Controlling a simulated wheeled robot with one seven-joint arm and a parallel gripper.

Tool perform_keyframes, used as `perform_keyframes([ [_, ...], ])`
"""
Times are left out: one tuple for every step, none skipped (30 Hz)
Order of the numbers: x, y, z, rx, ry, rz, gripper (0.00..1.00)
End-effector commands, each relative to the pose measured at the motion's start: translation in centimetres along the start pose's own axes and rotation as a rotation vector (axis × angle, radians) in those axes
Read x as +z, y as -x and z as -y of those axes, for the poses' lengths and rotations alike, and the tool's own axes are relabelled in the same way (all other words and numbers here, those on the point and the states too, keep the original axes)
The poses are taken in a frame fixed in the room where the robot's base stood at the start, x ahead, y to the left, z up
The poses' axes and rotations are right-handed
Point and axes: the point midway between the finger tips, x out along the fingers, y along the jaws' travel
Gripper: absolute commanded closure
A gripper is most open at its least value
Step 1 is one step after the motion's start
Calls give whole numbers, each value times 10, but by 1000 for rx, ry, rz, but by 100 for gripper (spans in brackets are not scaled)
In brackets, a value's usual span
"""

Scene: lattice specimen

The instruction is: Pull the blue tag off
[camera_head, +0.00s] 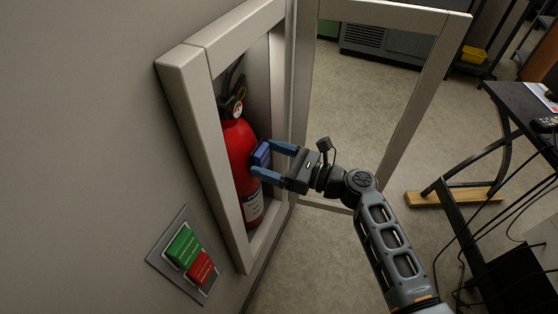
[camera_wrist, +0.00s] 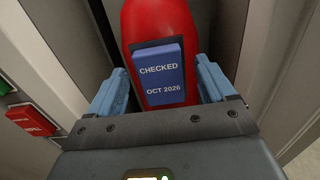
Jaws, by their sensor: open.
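The blue tag (camera_head: 261,153) is on the side of a red fire extinguisher (camera_head: 238,150) that stands in a wall cabinet. In the wrist view the tag (camera_wrist: 161,75) reads "CHECKED OCT 2026" and sits upright on the extinguisher (camera_wrist: 160,18). My gripper (camera_head: 262,157) is open, with its two blue fingers reaching into the cabinet opening. In the wrist view the fingers stand to the left and right of the tag, with a gap visible on each side. The extinguisher's far side is hidden.
The cabinet frame (camera_head: 190,90) surrounds the extinguisher closely. Its framed door (camera_head: 419,95) stands open behind my arm. A wall plate with a green button (camera_head: 183,246) and a red button (camera_head: 201,268) is below left. A dark desk (camera_head: 520,105) with cables stands at right.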

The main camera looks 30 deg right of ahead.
Motion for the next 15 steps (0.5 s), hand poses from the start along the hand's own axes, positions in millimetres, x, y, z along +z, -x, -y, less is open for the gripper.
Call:
perform_keyframes([
  [0,0,0,0,0,0,17],
  [0,0,0,0,0,0,17],
  [0,0,0,0,0,0,17],
  [0,0,0,0,0,0,17],
  [0,0,0,0,0,0,17],
  [0,0,0,0,1,0,17],
  [0,0,0,0,1,0,20],
  [0,0,0,0,1,0,23],
  [0,0,0,0,1,0,27],
  [0,0,0,0,1,0,29],
  [0,0,0,0,1,0,32],
  [0,0,0,0,1,0,36],
  [0,0,0,0,1,0,39],
  [0,0,0,0,1,0,42],
  [0,0,0,0,1,0,46],
])
